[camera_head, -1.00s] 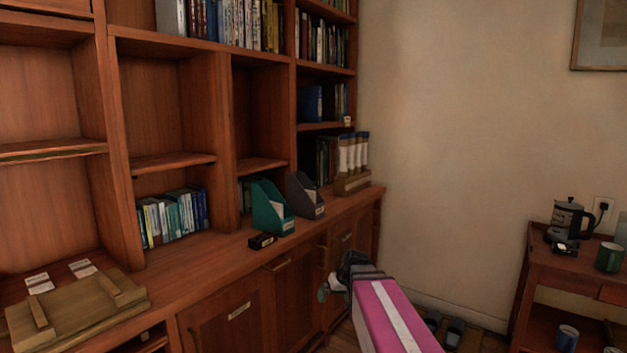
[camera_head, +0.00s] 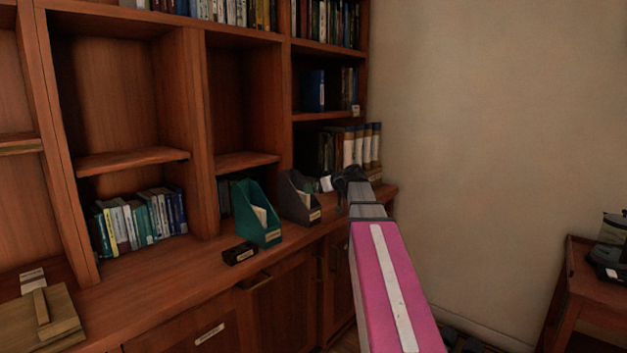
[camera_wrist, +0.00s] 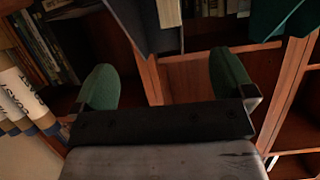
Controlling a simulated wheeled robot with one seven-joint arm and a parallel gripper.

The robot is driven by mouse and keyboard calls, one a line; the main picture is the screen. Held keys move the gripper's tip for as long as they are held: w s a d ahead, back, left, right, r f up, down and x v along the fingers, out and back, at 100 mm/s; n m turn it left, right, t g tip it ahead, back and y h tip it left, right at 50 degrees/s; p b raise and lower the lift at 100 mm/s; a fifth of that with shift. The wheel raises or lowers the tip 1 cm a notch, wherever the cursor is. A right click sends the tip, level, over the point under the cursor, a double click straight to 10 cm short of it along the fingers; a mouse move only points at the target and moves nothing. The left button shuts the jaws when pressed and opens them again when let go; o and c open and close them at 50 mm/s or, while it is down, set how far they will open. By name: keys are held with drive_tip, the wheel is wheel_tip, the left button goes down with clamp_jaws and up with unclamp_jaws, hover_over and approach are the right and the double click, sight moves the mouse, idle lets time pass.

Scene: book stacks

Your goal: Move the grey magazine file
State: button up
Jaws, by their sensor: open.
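The grey magazine file (camera_head: 292,190) stands upright on the bookcase counter, just right of the teal magazine file (camera_head: 250,208), with pale papers and a label at its front. My gripper (camera_head: 340,182) is to the right of the grey file in the head view, and looks apart from it. In the wrist view my gripper (camera_wrist: 164,78) is open and empty, its two green-padded fingers spread. The grey file (camera_wrist: 128,18) is at the top, beyond the fingertips and cut by the frame edge. The teal file (camera_wrist: 285,18) is at the top right.
A small black labelled box (camera_head: 240,254) sits on the counter in front of the teal file. White rolls or binders (camera_head: 360,147) stand behind my gripper at the right end. Books (camera_head: 140,220) fill the lower left shelf. A side table (camera_head: 590,290) is at the right.

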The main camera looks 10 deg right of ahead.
sight(299, 185)
drive_tip(key=shift+w+d+r, duration=0.15)
drive_tip(key=shift+w+r, duration=0.45)
drive_tip(key=shift+r, duration=0.1)
drive_tip(key=x, duration=1)
drive_tip(key=shift+w+a, duration=0.25)
drive_tip(key=shift+w, duration=0.1)
